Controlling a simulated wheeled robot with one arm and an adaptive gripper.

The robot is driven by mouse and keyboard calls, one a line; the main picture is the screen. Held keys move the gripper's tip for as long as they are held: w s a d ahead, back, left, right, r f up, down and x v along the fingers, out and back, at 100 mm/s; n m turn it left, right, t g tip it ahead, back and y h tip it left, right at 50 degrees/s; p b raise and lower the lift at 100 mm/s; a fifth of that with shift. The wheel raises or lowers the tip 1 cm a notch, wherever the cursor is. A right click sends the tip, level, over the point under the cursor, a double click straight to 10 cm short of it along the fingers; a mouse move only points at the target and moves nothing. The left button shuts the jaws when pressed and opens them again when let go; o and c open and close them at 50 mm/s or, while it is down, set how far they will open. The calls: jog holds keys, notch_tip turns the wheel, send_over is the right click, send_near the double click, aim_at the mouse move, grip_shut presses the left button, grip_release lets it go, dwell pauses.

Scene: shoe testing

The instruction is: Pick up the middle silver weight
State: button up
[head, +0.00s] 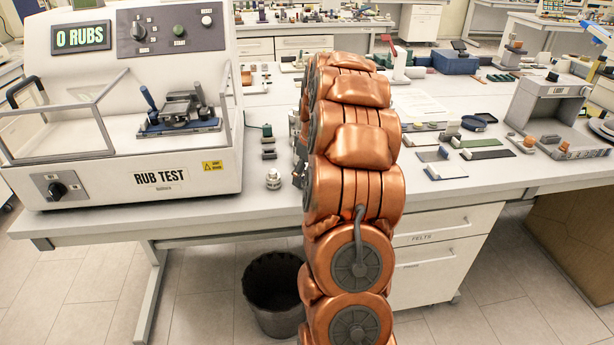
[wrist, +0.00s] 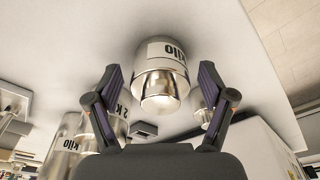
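In the wrist view, a silver cylindrical weight (wrist: 160,62) with a narrower knob and a white "kilo" label stands on the pale table. My gripper (wrist: 160,76) is open, with one dark finger on each side of this weight and a visible gap on both sides. More silver metal with "kilo" and "2 K" labels (wrist: 68,135) shows at the lower left, partly behind the left finger; I cannot tell whether it is one weight or two. A small shiny piece (wrist: 205,114) shows by the right finger. In the head view, one silver weight (head: 273,180) stands near the table's front edge, and my arm hides the gripper.
A rub test machine (head: 140,110) fills the left of the table (head: 235,205). Small dark blocks (head: 268,142) lie behind the weight. Swatches (head: 485,154) and a grey stand (head: 550,105) are on the right. A black bin (head: 275,290) stands on the floor below.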

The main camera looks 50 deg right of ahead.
grip_shut()
dwell(0.5)
